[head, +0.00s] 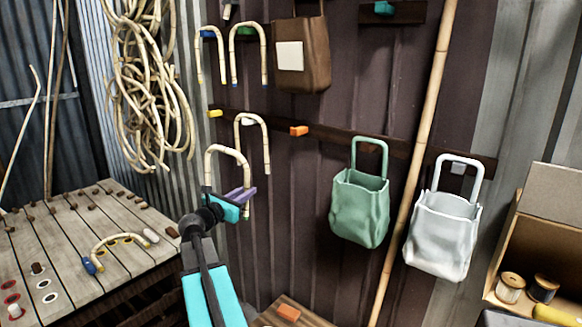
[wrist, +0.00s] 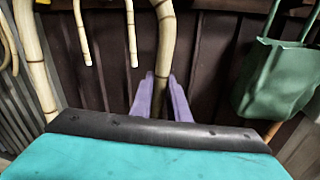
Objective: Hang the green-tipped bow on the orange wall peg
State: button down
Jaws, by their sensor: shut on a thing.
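My gripper (head: 240,195), with purple fingers, is shut on one leg of a pale rattan bow (head: 228,149), which is upright with its arch on top. In the wrist view the fingers (wrist: 162,98) stand either side of that leg (wrist: 163,50); the other leg (wrist: 33,60) is at the left. The tip below the fingers looks greenish in the head view, but is small; the other tip is partly hidden by my arm. The orange wall peg (head: 299,131) is bare, to the right of and a little above the held bow, apart from it.
Another bow (head: 265,135) hangs on a white peg just behind the held one. A yellow peg (head: 215,114) is bare. Two bows and a brown bag (head: 303,55) hang above. A green bag (head: 360,208) and white bag (head: 442,235) hang right. A pole (head: 420,140) leans between them.

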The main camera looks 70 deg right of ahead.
jog(key=s+d+r+m+g+p, duration=0.1)
jog(key=s+d+r, duration=0.2)
jog(key=s, duration=0.3)
jog(key=s+d+r+m+g, duration=0.1)
jog(key=s+d+r+g, duration=0.1)
jog(key=s+d+r, duration=0.2)
jog(key=s+d, duration=0.2)
jog(key=s, duration=0.1)
jog(key=shift+s+d+y+p, duration=0.2)
jog(key=shift+d+y+p, duration=0.1)
jog(key=shift+p, duration=0.1)
jog(key=shift+d, duration=0.25)
jog(key=f+b+x, duration=0.1)
jog(key=b+x, duration=0.1)
jog(key=x, duration=0.8)
jog(key=shift+f, duration=0.25)
dwell(0.6)
jog(key=shift+s+d, duration=0.1)
jog(key=shift+d, duration=0.05)
dwell(0.4)
jog(key=c, duration=1.6)
grip_release()
